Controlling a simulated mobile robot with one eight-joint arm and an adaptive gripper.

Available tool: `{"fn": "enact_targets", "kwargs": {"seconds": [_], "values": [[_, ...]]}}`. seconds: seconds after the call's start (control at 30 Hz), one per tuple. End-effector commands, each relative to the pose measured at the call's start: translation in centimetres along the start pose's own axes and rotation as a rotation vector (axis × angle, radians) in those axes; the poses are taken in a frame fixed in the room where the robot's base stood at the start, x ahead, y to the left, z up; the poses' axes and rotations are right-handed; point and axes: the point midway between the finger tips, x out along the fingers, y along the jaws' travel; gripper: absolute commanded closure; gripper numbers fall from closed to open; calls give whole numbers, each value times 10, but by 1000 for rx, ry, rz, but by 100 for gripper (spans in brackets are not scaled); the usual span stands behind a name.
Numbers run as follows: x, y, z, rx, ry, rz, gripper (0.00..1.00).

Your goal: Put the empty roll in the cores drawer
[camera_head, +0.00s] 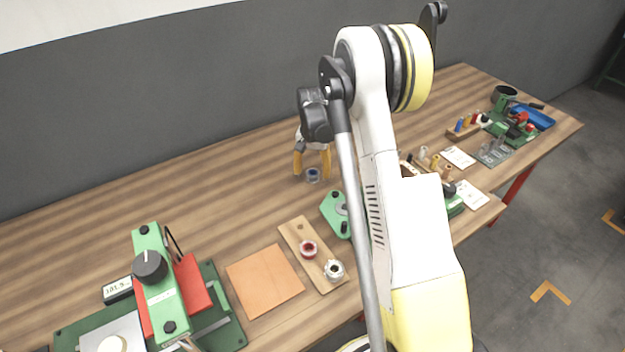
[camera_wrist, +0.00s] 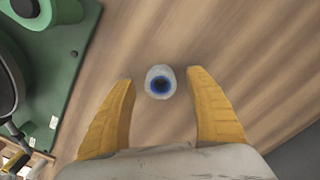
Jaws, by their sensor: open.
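A small roll (camera_head: 312,175) with a pale rim and a blue centre stands on the wooden table at the back. In the wrist view the roll (camera_wrist: 160,82) lies between and slightly beyond the two yellow fingertips, with its blue hole facing the camera. My gripper (camera_head: 312,172) is above the roll, pointing down. It is open, with a finger to each side of the roll, and holds nothing. In the wrist view my gripper (camera_wrist: 160,82) has a clear gap on both sides of the roll. I cannot make out a cores drawer; my arm hides part of the table.
A green fixture (camera_head: 337,214) stands close to the right of the roll. A wooden board (camera_head: 303,243) holds a red spool (camera_head: 308,249) and a silver spool (camera_head: 334,270). A green machine (camera_head: 160,285) stands front left. The table left of the roll is clear.

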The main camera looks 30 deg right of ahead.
Motion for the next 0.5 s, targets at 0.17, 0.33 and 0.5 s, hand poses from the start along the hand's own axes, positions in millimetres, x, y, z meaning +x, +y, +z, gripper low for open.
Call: {"fn": "enact_targets", "kwargs": {"seconds": [0.17,0.33,0.5], "values": [[12,0,0,0,0,0,37],[11,0,0,0,0,0,48],[11,0,0,0,0,0,81]]}}
